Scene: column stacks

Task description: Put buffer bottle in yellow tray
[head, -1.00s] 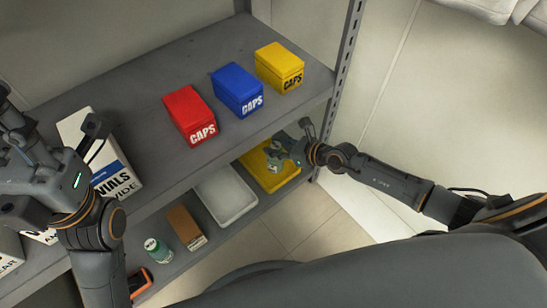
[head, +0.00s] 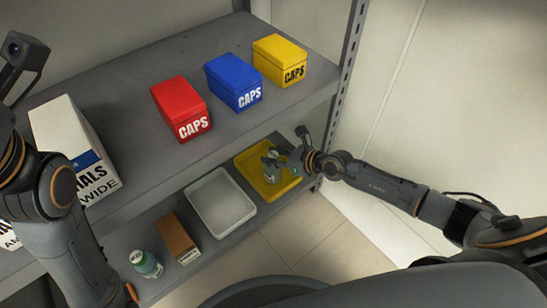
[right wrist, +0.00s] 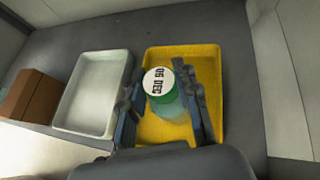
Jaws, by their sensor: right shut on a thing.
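The bottle with a green band and a white cap marked "06 DEC" (right wrist: 159,82) is between the fingers of my right gripper (right wrist: 162,100). The gripper is shut on it. Both are over the yellow tray (right wrist: 209,52), inside its outline. I cannot tell whether the bottle's base touches the tray floor. In the head view my right gripper (head: 271,164) hides most of the bottle, and the yellow tray (head: 246,160) stands at the right end of the lower shelf. My left arm comes in at the left; its fingers are out of the picture.
A white tray (head: 203,189) stands beside the yellow one, then a brown box (head: 177,238) and another green bottle (head: 146,263). Red (head: 181,106), blue (head: 233,82) and yellow (head: 281,60) CAPS boxes sit on the upper shelf above. A shelf post (head: 351,47) is at right.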

